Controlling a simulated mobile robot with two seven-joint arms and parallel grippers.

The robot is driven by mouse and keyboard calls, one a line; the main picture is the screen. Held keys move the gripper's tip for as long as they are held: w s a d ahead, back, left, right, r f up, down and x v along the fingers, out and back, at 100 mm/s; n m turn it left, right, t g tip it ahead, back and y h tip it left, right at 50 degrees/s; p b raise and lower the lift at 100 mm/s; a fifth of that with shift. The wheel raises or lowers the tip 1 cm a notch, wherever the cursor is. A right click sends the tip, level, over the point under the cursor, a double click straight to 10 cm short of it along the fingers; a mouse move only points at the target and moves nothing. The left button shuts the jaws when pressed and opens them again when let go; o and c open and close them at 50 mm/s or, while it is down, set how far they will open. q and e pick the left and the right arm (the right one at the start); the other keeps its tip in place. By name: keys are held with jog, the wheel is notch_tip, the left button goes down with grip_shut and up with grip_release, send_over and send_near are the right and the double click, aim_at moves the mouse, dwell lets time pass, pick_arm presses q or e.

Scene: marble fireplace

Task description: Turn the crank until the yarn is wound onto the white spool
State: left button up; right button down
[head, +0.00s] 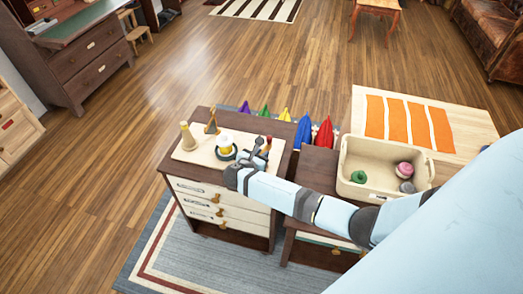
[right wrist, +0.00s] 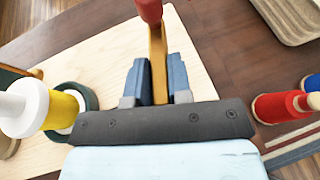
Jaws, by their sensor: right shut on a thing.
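The white spool (right wrist: 22,108) stands at the left in the right wrist view, with yellow yarn on it and a dark green ring around its base. In the head view the spool (head: 224,146) stands on a pale board (head: 190,155) on top of a small drawer cabinet. The crank shows as a wooden bar (right wrist: 158,62) with a red knob (right wrist: 150,10) at its far end. My right gripper (right wrist: 159,82) is shut on the wooden bar, its blue fingers on either side. In the head view my right gripper (head: 248,160) partly hides the crank. My left gripper is not in view.
A beige bin (head: 352,185) with a green ball, a pink ball and a grey one stands to the right. Several coloured cones (head: 304,132) stand behind the cabinet. Open wooden floor lies beyond.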

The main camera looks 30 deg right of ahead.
jog(key=m+g+p, duration=0.1)
jog(key=m+g, duration=0.1)
jog(key=g, duration=0.1)
jog(key=shift+w+a+r+m+h, duration=0.1)
jog(key=shift+m+h, duration=0.3)
jog(key=m+g, duration=0.2)
jog(key=g, duration=0.1)
jog(key=shift+w+m+g, duration=0.1)
jog(key=shift+m+g, duration=0.2)
jog(key=shift+m, duration=0.1)
jog(key=m+g, duration=0.2)
jog(key=shift+g+b, duration=0.35)
jog(key=shift+g, duration=0.05)
pick_arm(q)
jog(key=shift+b, duration=0.45)
pick_arm(e)
jog(key=shift+m+g+y, duration=0.5)
jog(key=shift+m+g, duration=0.8)
jog(key=shift+m, duration=0.1)
jog(key=shift+m+g, duration=0.3)
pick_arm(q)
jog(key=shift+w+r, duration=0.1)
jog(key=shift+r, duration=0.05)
